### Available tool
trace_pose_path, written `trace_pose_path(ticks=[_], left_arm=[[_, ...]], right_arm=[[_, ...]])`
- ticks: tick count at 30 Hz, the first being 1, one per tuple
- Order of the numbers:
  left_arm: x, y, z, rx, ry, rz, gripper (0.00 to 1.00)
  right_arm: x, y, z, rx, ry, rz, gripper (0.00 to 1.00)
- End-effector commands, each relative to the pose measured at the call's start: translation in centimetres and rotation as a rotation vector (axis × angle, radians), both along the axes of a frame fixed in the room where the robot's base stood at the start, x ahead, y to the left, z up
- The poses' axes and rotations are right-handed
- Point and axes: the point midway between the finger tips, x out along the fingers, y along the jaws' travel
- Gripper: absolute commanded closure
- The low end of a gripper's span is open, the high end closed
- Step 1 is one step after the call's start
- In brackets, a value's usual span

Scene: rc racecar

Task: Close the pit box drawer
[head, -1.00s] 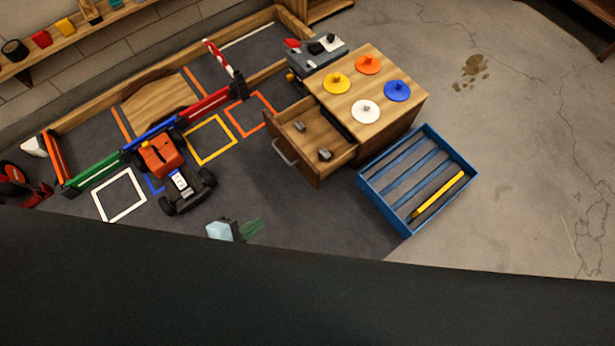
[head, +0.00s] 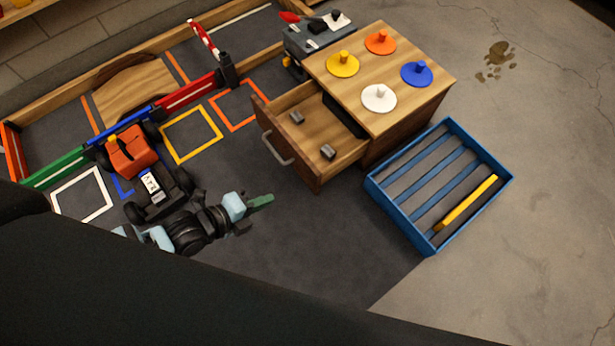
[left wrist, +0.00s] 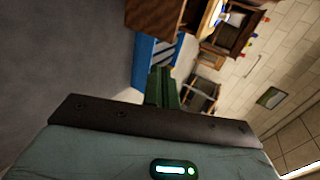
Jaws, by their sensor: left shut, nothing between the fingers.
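The pit box (head: 398,110) is a wooden cabinet right of centre in the head view. Its drawer (head: 325,172) is pulled out toward the lower left, with a metal handle (head: 275,150) on its front. Two small grey pieces lie inside the drawer. My left gripper (head: 262,201) is shut and empty, below and left of the drawer front and apart from it. In the left wrist view the green fingers (left wrist: 160,86) are together, with wooden furniture beyond. My right gripper is not in view.
A blue slatted crate (head: 480,223) with a yellow bar stands right of the pit box. An orange and black racecar (head: 150,178) is left of my left gripper. Coloured knobbed discs stand on the box top.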

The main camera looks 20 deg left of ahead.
Motion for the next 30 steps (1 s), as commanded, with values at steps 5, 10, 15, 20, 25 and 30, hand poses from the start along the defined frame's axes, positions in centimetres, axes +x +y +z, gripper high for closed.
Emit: trace_pose_path(ticks=[5, 10, 15, 20, 25, 30], left_arm=[[0.6, -0.5, -0.4, -0.002, 0.001, 0.002, 1.00], [2.3, -1.8, -1.8, -0.004, 0.001, 0.002, 1.00], [4.5, -3.5, -3.5, -0.003, 0.001, 0.003, 1.00], [6.5, -5.1, -4.9, -0.004, 0.000, 0.003, 1.00], [8.5, -6.6, -5.0, -0.004, -0.001, 0.003, 1.00], [9.6, -7.5, -5.0, -0.003, 0.000, 0.002, 1.00]], right_arm=[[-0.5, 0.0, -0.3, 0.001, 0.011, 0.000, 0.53], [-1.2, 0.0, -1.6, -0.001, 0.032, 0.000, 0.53], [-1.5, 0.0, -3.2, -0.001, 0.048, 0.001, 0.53], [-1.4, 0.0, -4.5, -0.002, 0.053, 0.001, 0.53], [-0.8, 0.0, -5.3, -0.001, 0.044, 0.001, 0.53], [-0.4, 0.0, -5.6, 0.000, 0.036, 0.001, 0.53]])
